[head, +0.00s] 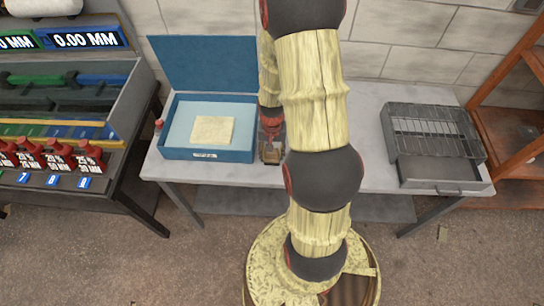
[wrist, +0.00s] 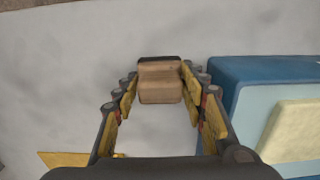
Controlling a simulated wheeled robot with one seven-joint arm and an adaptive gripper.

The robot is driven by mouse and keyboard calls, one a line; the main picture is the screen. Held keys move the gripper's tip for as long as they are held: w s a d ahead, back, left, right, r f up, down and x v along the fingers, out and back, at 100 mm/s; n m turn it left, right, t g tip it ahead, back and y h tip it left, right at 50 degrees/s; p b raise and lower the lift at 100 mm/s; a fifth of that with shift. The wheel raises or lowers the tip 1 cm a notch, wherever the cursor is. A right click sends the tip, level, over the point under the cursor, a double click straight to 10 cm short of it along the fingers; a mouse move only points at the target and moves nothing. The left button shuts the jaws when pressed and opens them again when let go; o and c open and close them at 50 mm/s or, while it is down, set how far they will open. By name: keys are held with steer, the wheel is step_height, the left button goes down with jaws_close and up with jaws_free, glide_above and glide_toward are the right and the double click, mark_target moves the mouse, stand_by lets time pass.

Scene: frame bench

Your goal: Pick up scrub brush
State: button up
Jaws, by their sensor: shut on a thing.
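The scrub brush (wrist: 160,82) shows in the wrist view as a brown wooden block with a dark far edge, between the two fingertips of my gripper (wrist: 160,90). My gripper is shut on it. In the head view the brush (head: 271,156) is a small brown shape just right of the blue box, under my gripper (head: 271,142). My arm hides part of the area around it. I cannot tell whether the brush touches the bench top.
The open blue box (head: 208,155) holds a cream block (head: 212,131) and stands close beside the brush. A grey metal rack (head: 432,145) is on the right of the bench (head: 368,100). A tool stand with red bottles (head: 60,155) is at left. A wooden shelf (head: 505,130) is at right.

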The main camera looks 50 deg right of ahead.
steer(key=shift+r, duration=0.1)
steer(key=shift+c, duration=0.2)
steer(key=shift+r, duration=0.25)
step_height(320, 180, up, 2)
steer(key=shift+w+r+p, duration=0.1)
steer(key=shift+r+p, duration=0.05)
steer(key=shift+p, duration=0.3)
steer(key=s+a+r+p, duration=0.3)
steer(key=s+a+r, duration=0.5)
steer(key=s+r, duration=0.2)
steer(key=shift+s, duration=0.85)
